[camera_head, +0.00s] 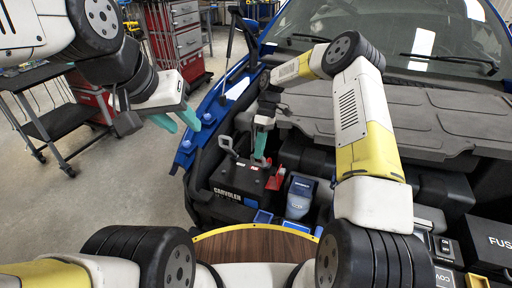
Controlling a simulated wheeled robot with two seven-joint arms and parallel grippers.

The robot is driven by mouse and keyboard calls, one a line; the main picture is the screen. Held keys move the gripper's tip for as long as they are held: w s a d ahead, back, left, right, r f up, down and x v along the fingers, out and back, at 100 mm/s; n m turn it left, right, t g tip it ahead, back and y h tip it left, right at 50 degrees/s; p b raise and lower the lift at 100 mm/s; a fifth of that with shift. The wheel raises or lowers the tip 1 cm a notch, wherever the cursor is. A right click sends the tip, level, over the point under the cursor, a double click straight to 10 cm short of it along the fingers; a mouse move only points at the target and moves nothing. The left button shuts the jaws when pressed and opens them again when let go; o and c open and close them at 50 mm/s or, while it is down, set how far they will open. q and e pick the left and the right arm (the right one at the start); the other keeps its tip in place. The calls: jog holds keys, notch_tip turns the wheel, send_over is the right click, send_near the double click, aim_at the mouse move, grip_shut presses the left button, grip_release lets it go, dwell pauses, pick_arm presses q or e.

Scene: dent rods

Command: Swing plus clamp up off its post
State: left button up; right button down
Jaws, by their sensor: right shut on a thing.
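The black battery (232,186), lettered CARVOLEN, sits in the engine bay at the picture's middle. A red plus clamp (275,180) shows at the battery's right end. A grey clamp (226,144) stands at its left back. My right gripper (259,158) points down over the battery's right back, with its teal fingertips shut at the red clamp part; the fingers hide the exact grip and the post, so I cannot tell whether the clamp is clear of it. My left gripper (176,124) hangs open and empty, left of the car, with its teal fingers apart.
The blue car's fender edge (190,146) lies between my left gripper and the battery. A grey engine cover (430,122) fills the right. A black cart (55,120) and red tool cabinet (180,45) stand behind on open floor.

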jog(key=shift+w+d+r, duration=0.3)
jog(key=shift+w+r, duration=0.05)
jog(key=shift+w, duration=0.3)
jog(key=shift+w+d+r, duration=0.25)
jog(key=shift+w+r, duration=0.05)
jog(key=shift+w, duration=0.35)
jog(key=shift+w+d, duration=0.3)
jog(key=shift+w, duration=0.1)
jog(key=c, duration=1.4)
grip_release()
jog(key=shift+c, duration=0.2)
jog(key=shift+w+r, duration=0.1)
jog(key=shift+r, duration=0.1)
jog(key=v, duration=0.7)
jog(key=shift+r, duration=0.2)
jog(key=shift+r, duration=0.1)
